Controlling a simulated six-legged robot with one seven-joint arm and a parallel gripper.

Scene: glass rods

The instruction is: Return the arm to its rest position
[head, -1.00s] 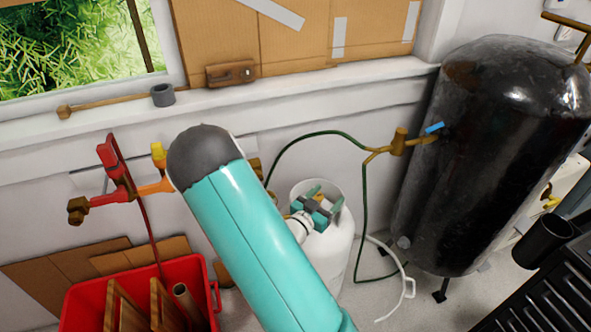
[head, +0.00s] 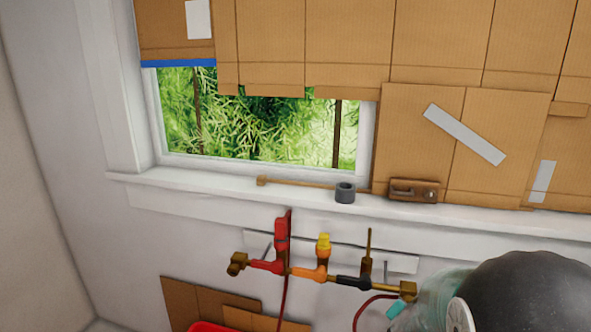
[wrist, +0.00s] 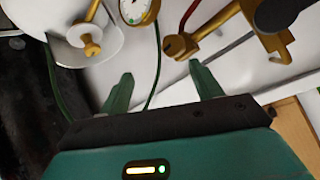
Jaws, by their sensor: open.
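In the wrist view my gripper (wrist: 163,86) shows two green fingers set wide apart, with nothing between them. The fingers point toward a white wall with pipe fittings, and I see no contact. In the head view my arm (head: 530,290) shows at the lower right as a dark rounded joint with a blurred teal link.
A pipe manifold (head: 310,273) with red, yellow and brass valves is on the wall beside my arm. The wrist view shows a gauge (wrist: 135,8), brass fitting (wrist: 195,42) and green hose (wrist: 157,60).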

